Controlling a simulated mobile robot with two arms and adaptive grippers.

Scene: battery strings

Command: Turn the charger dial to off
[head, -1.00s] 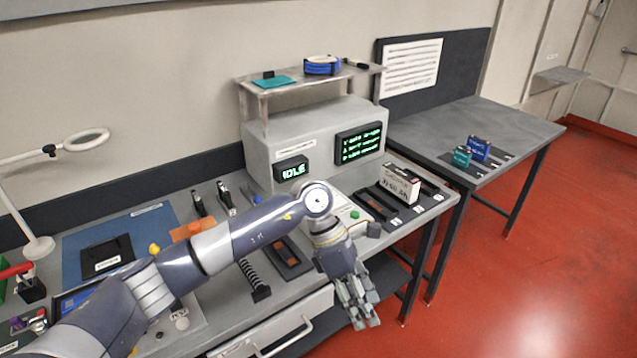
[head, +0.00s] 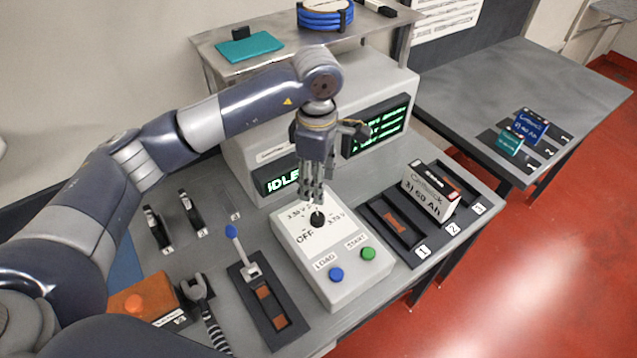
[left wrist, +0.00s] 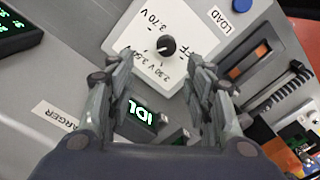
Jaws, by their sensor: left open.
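The charger dial (head: 317,218) is a black knob on a white plate with OFF and voltage labels, on top of the light grey charger control box (head: 345,285). The dial also shows in the left wrist view (left wrist: 167,45), beyond my fingertips. A small light mark shows on the knob, but I cannot tell which label it points at. My left gripper (head: 313,198) is open and empty, pointing down just above and behind the dial. In the left wrist view its fingers (left wrist: 160,70) stand apart, with the dial between their tips' directions. My right gripper is not in view.
A blue LOAD button (head: 336,274) and a green START button (head: 369,254) sit on the box's front. A display behind reads IDLE (head: 281,180). A lever with a blue knob (head: 231,231) stands left. A white battery box (head: 430,193) stands in the slots at right.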

